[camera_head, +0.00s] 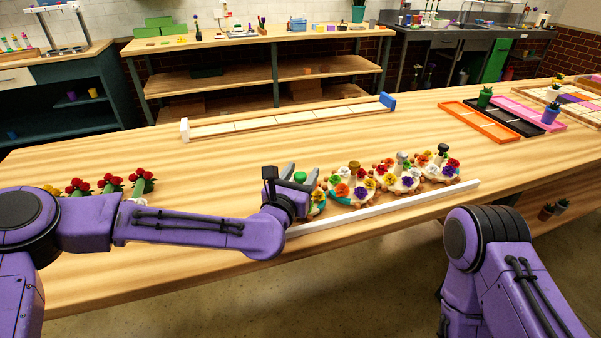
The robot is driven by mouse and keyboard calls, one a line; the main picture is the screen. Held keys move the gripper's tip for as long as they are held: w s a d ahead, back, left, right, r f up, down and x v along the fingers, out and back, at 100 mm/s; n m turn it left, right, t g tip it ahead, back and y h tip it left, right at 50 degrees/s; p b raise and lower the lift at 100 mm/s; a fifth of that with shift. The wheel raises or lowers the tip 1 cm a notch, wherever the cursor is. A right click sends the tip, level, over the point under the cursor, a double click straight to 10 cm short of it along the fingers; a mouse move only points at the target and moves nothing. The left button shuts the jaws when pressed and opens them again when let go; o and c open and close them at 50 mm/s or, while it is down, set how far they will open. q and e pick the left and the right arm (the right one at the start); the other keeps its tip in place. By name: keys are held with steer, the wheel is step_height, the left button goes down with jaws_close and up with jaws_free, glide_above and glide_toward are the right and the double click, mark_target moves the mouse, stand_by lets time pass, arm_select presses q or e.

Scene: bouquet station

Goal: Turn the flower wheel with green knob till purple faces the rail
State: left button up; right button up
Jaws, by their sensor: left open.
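The flower wheel with the bright green knob (300,176) is at the left end of a row of flower wheels, and my left arm hides much of it. Orange and yellow flowers (317,207) show at its right side; I cannot see a purple one on it or tell which colour faces the rail. The white rail (390,207) runs along the front of the row. My left gripper (301,173) is open, with its fingers on either side of the green knob; I cannot tell whether they touch it. My right arm shows at the right, but its gripper is out of view.
Other flower wheels (350,188) stand close by on the right, one with a grey knob (403,157) and one with a dark knob (443,148). Red flowers (110,183) stand at the left. A long tray (290,121) lies behind; the table between is clear.

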arm_select(q)
steer(key=c, duration=1)
steer(key=shift+o, duration=0.2)
steer(key=shift+f+n+t+y+b, duration=0.15)
steer(key=shift+n+t+y+b, duration=0.15)
steer(key=shift+n+y+b, duration=0.5)
steer(key=n+y+b, duration=0.2)
steer(key=y+b, duration=0.1)
steer(key=y, duration=0.1)
steer(key=n+y+b, duration=0.2)
steer(key=y, duration=0.2)
steer(key=shift+n+y+b, duration=0.3)
steer(key=shift+n+b, duration=0.1)
steer(key=n+g+y+b, duration=0.1)
steer(key=n+y, duration=0.1)
steer(key=n+g+y+b, duration=0.1)
steer(key=y, duration=0.2)
steer(key=shift+n+b, duration=0.4)
steer(key=shift+w+r+n+g+y+b, duration=0.1)
steer(key=shift+r+n+g+y+b, duration=0.1)
steer(key=shift+n+g+y, duration=0.35)
steer(key=shift+r+n+g+y+b, duration=0.15)
steer(key=shift+n+y, duration=0.1)
steer(key=shift+y, duration=0.5)
steer(key=shift+a, duration=0.1)
